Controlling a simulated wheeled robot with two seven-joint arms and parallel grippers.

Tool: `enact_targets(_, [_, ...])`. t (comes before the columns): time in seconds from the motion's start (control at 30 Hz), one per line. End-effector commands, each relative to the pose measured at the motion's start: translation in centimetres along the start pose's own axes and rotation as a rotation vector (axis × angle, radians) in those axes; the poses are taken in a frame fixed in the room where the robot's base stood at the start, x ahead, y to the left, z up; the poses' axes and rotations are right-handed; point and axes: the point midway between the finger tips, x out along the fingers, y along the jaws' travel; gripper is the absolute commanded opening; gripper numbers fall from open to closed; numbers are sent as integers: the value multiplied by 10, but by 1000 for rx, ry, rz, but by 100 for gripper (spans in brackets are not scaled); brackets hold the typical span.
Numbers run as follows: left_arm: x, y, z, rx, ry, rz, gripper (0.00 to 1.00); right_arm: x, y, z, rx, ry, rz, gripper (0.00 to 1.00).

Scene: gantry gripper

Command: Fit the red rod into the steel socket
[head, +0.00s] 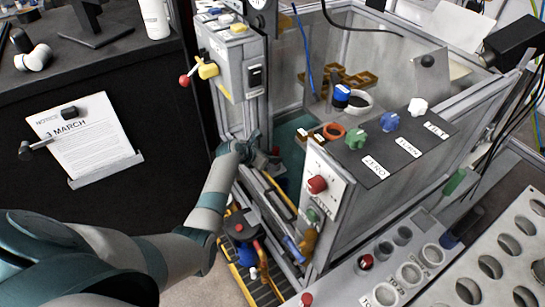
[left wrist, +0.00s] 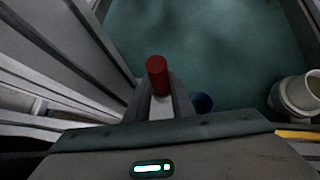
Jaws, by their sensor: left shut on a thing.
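My left gripper (head: 268,157) reaches into the framed enclosure from the left in the head view. In the left wrist view its two fingers (left wrist: 160,103) are closed around the red rod (left wrist: 157,76), whose rounded end stands out beyond the fingertips. The rod is over a dark green floor, and I cannot tell its height above it. In the head view the gripper is small and the rod is hard to make out. I cannot pick out the steel socket with certainty in either view. My right gripper is not in view.
A pale pipe-like fitting (left wrist: 298,95) and a blue round thing (left wrist: 203,102) are right of the rod. Grey frame rails (left wrist: 75,45) run close on the left. A panel with coloured knobs (head: 385,140) stands right of the gripper, and a grey control box (head: 232,58) behind it.

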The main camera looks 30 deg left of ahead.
Motion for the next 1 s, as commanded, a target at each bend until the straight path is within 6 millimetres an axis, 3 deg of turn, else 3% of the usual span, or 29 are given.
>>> enact_targets(0.03, [0, 0, 0, 0, 0, 0, 26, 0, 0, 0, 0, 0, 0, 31])
enact_targets(0.1, [0, 0, 0, 0, 0, 0, 40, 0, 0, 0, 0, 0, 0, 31])
enact_targets(0.57, [-4, 0, 2, 0, 0, 1, 40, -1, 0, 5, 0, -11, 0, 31])
enact_targets(0.77, [-19, 0, 2, 1, -1, 1, 40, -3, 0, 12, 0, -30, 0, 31])
enact_targets(1.0, [-52, 0, 2, 1, -2, 1, 40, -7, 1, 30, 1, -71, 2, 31])
